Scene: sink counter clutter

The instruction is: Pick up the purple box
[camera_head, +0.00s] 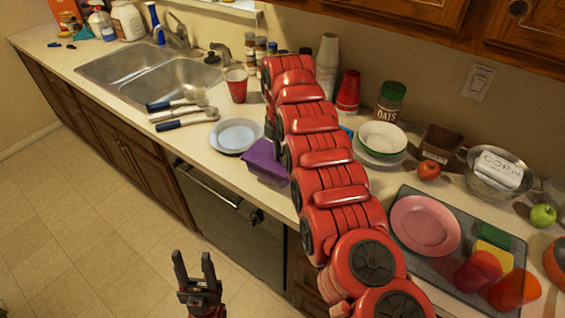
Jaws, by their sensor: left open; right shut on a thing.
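The purple box (262,160) is at the front edge of the counter, beside the pale blue plate (236,134). My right arm reaches up across the counter and covers the box's right side. My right gripper (271,138) points down at the box from above, mostly hidden behind my arm, and is shut on the box. Whether the box touches the counter is hard to tell. My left gripper (198,266) is open and empty, low in front of the cabinets, well away from the box.
Stacked bowls (382,136), an oats can (390,101) and red cups (348,91) stand behind my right arm. A pink plate (425,225) is at right. The floor is clear.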

